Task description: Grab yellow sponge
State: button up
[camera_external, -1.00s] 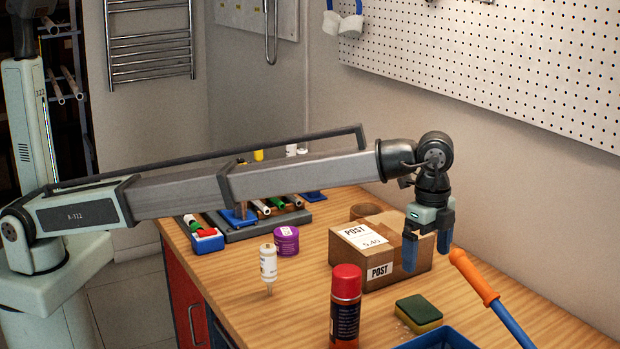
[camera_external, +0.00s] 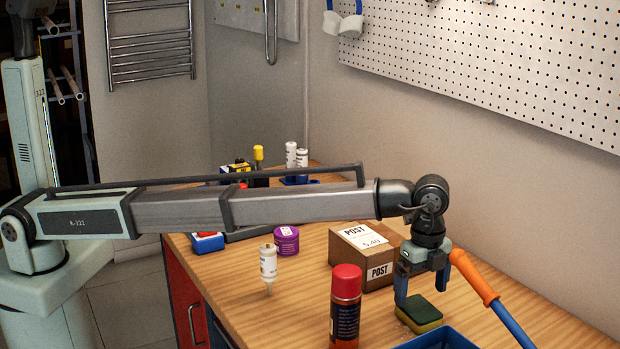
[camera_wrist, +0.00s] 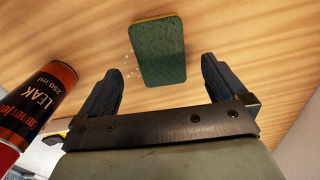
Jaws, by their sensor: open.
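The yellow sponge (camera_external: 419,314) lies flat on the wooden bench, with a dark green scouring side up and yellow below. It also shows in the wrist view (camera_wrist: 158,50), ahead of the fingers and between their lines, with a thin yellow edge at its far side. My gripper (camera_external: 421,290) points down, close to the sponge in the outside view. In the wrist view my gripper (camera_wrist: 163,85) is open and empty, its two dark fingers spread wider than the sponge. Whether a finger touches the sponge cannot be told.
A red-capped can (camera_external: 345,308) stands left of the sponge. A blue tray (camera_external: 447,338) is just in front of it. A cardboard box (camera_external: 370,262) is behind, and a blue tool with an orange handle (camera_external: 474,277) lies to the right. Bare bench (camera_external: 300,290) is at left.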

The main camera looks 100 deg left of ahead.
aim_at(420, 308)
jog(key=shift+w+f, duration=0.1)
jog(key=shift+f, duration=2.55)
jog(key=shift+c, duration=0.5)
jog(key=c, duration=1)
jog(key=shift+o, duration=0.2)
jog(key=shift+r, duration=0.1)
